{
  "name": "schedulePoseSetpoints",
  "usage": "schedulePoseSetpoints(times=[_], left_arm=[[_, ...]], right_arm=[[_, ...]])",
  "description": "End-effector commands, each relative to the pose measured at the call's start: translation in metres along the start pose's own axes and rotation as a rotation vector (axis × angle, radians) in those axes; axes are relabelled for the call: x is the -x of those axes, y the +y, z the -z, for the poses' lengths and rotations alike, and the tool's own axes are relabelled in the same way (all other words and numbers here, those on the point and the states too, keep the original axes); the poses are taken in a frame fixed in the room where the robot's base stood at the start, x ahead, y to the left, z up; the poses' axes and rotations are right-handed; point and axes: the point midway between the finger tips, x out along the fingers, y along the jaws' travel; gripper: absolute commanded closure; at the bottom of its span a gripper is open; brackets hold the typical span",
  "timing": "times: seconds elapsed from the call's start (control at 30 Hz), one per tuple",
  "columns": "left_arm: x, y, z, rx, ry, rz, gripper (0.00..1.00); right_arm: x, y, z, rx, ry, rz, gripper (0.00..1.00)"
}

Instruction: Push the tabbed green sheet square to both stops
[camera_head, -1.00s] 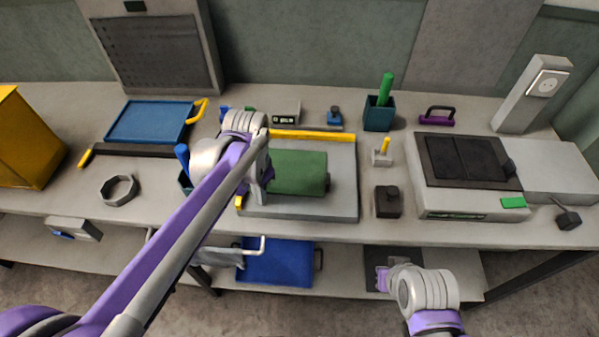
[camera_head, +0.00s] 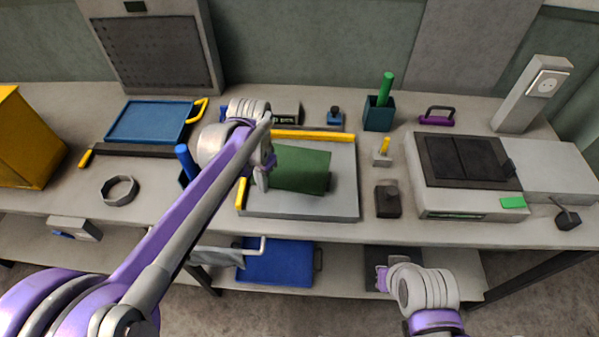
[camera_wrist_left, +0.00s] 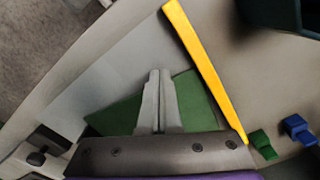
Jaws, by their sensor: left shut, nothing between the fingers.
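The green sheet (camera_head: 302,170) lies over the grey bed (camera_head: 345,200). A long yellow stop (camera_head: 313,135) runs along the bed's back edge and a short yellow stop (camera_head: 241,195) stands at its left front. My left gripper (camera_head: 264,172) is at the sheet's left side in the head view. Its fingers (camera_wrist_left: 160,75) are shut, empty, and overlap the sheet in the wrist view; contact is unclear. I cannot make out the tab. My right gripper (camera_head: 381,279) is low in front of the bench.
A small grey block with a yellow peg (camera_head: 382,155) and a dark block (camera_head: 387,200) stand right of the bed. A teal cup (camera_head: 379,115) is behind. A blue-handled holder (camera_head: 184,165) stands left, partly behind my arm. A grey machine (camera_head: 465,180) fills the right side.

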Motion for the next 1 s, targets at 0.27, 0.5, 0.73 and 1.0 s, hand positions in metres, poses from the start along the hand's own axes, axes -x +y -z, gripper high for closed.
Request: schedulePoseSetpoints(times=[0.27,0.5,0.73,1.0], left_arm=[[0.000,-0.005,0.009,0.000,0.001,0.000,1.00],[0.000,-0.009,0.016,0.000,0.001,0.000,1.00],[0.000,-0.009,0.016,0.000,0.001,0.001,1.00],[0.000,-0.006,0.011,0.000,0.001,0.000,1.00]], right_arm=[[0.001,0.000,0.001,0.000,0.000,0.000,1.00],[0.002,0.000,0.001,0.000,0.001,0.000,1.00],[0.002,0.000,0.001,0.000,0.001,0.000,1.00],[0.002,0.000,0.001,0.000,0.001,0.000,1.00]])
